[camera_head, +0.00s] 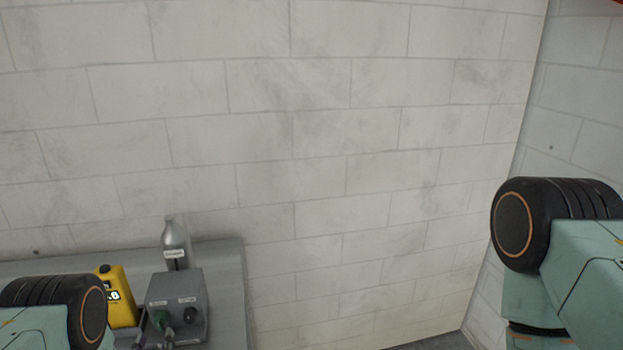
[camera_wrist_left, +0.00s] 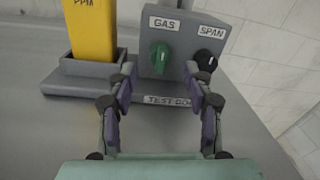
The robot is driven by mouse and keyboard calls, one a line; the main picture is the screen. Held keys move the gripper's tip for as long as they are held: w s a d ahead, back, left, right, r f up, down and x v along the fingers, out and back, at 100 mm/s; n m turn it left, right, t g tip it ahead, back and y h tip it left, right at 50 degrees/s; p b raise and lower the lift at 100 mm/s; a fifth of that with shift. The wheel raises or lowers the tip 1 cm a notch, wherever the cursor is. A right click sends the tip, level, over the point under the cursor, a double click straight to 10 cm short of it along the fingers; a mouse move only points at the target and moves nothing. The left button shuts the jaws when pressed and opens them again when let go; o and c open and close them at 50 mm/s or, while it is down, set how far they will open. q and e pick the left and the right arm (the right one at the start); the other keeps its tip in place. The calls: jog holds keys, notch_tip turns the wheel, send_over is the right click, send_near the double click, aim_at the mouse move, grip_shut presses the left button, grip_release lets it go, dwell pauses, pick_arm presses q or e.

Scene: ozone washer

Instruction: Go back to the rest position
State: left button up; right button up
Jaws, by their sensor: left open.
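My left gripper (camera_wrist_left: 160,115) shows in the left wrist view. Its two fingers are apart with nothing between them. They point at a grey control box (camera_wrist_left: 185,35) with a green knob (camera_wrist_left: 160,56) marked GAS and a black knob (camera_wrist_left: 204,60) marked SPAN. The fingertips show in front of the box's lower part; I cannot tell if they touch it. In the head view my left arm is at the lower left, and the gripper itself is not clear there. My right arm shows at the right edge, with its gripper out of view.
A yellow meter (camera_head: 118,296) stands in a grey holder (camera_wrist_left: 82,68) left of the control box. A silver bottle (camera_head: 175,241) stands behind the box. All are on a grey bench (camera_head: 229,285) against a block wall (camera_head: 320,140). The space right of the bench looks clear.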

aim_at(160, 327)
pick_arm(q)
jog(key=w, duration=0.4)
jog(key=shift+w+a, duration=0.15)
jog(key=shift+a, duration=0.25)
jog(key=n, duration=0.4)
jog(key=shift+n, duration=0.3)
jog(key=n, duration=0.4)
jog(key=shift+f+n+b, duration=0.1)
jog(key=shift+n+b, duration=0.2)
jog(key=shift+n, duration=0.1)
jog(key=n, duration=0.4)
jog(key=shift+n+t, duration=0.3)
jog(key=shift+n, duration=0.1)
jog(key=shift+n+y+p, duration=0.4)
jog(key=shift+n+p, duration=0.25)
jog(key=shift+n, duration=1.55)
jog(key=shift+d, duration=0.2)
